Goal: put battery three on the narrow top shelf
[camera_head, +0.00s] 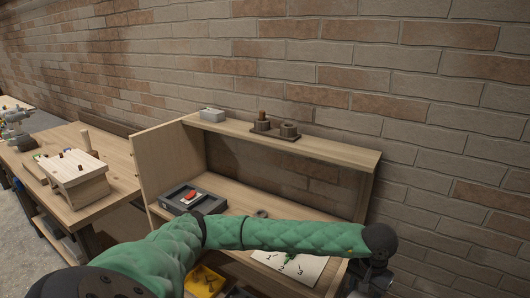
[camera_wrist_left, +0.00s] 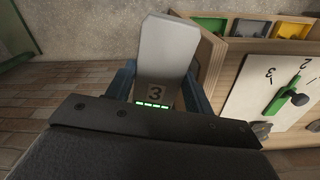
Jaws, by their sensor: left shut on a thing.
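Battery three (camera_wrist_left: 165,50) is a pale grey block with a "3" label and a row of green lights, seen in the left wrist view. My left gripper (camera_wrist_left: 160,88) is shut on it, with a blue finger on each side. In the head view my left arm reaches across the workbench, and the left gripper (camera_head: 372,278) is low at the right, beside the bench's right end. The battery cannot be made out there. The narrow top shelf (camera_head: 335,151) runs along the brick wall, above and behind the gripper. My right gripper is not in view.
A small pale box (camera_head: 212,115) stands at the shelf's left, and a dark stand with brown cylinders (camera_head: 275,132) near its middle; its right part is clear. Below are a grey case (camera_head: 180,199) and a numbered dial panel (camera_head: 311,267). A wooden box (camera_head: 75,182) stands on the left table.

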